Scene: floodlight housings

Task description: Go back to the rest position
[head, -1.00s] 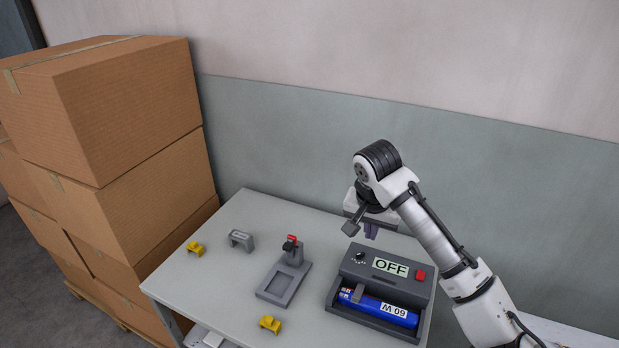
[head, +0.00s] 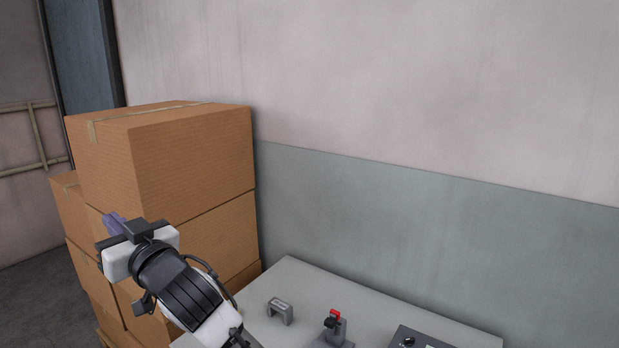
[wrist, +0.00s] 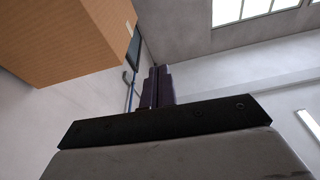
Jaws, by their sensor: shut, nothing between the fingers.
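My gripper (head: 113,222) is raised at the left of the head view, in front of the stacked cardboard boxes and above the table's left side. Its fingers point up and to the left. In the wrist view the two dark fingers (wrist: 157,86) are together with nothing between them. They point up towards the upper wall and ceiling.
Cardboard boxes (head: 190,160) stand stacked behind my gripper. The table (head: 300,275) holds a grey bracket (head: 280,309), a stand with a red-topped clamp (head: 334,325) and a dark device (head: 412,338), cut by the lower edge. The wall's right side is clear.

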